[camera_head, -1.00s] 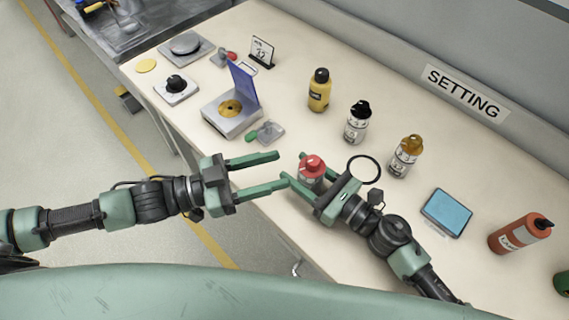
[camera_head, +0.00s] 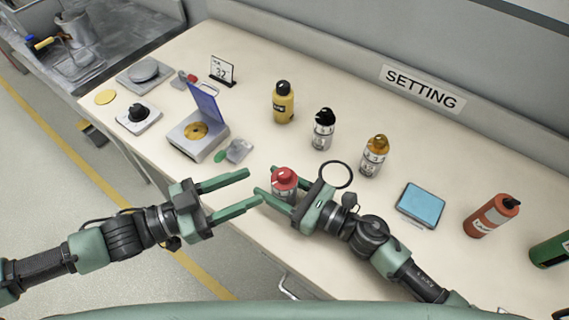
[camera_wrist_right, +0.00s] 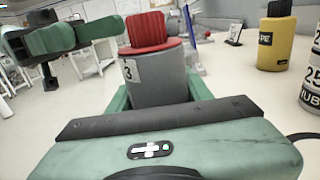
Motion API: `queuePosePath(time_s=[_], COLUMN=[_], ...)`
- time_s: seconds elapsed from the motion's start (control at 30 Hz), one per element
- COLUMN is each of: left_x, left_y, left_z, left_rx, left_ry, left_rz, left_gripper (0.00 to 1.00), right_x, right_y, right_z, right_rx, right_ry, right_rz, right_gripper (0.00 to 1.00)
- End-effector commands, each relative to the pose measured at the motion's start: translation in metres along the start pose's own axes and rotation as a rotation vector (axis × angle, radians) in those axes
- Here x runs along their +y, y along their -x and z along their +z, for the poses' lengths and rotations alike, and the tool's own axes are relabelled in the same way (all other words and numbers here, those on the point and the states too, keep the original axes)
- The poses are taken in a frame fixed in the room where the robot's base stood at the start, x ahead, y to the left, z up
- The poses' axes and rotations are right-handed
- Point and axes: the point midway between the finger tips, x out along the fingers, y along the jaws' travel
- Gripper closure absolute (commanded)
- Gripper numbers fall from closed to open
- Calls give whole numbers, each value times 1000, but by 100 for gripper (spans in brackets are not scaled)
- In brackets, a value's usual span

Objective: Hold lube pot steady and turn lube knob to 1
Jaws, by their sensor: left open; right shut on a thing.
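The lube pot (camera_head: 284,194) is a small grey cylinder with a red ribbed knob (camera_head: 284,177) on top. It stands upright near the front edge of the table. My right gripper (camera_head: 268,184) is shut around the pot's grey body, below the knob. In the right wrist view the pot (camera_wrist_right: 158,82) carries a white label with a 3, and the red knob (camera_wrist_right: 147,30) is free above the fingers. My left gripper (camera_head: 252,188) is open and empty, just left of the pot. It also shows in the right wrist view (camera_wrist_right: 105,30), at the upper left.
A yellow bottle (camera_head: 283,103), a black-capped bottle (camera_head: 323,131) and an amber-capped bottle (camera_head: 373,158) stand behind the pot. A black ring (camera_head: 335,174) lies close to my right gripper. A blue-lidded device (camera_head: 198,135) and a black dial (camera_head: 138,114) are at left.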

Motion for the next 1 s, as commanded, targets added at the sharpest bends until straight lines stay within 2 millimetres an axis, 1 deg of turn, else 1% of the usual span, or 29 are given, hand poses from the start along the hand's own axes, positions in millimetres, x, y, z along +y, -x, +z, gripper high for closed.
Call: queuePosePath(time_s=[0.57,0.6,0.67,0.7,1.0], left_x=[0,0,0,0,0], left_y=[0,0,0,0,0], left_z=[0,0,0,0,0], left_rx=[0,0,0,0,0], left_ry=[0,0,0,0,0], left_rz=[0,0,0,0,0], left_gripper=[51,51,51,51,51], right_x=[0,0,0,0,0], right_y=[0,0,0,0,1], right_z=[0,0,0,0,0], right_rx=[-1,-1,-1,-1,0], right_ry=[0,0,0,0,0], right_rz=[0,0,0,0,0], right_gripper=[98,45,28,25,25])
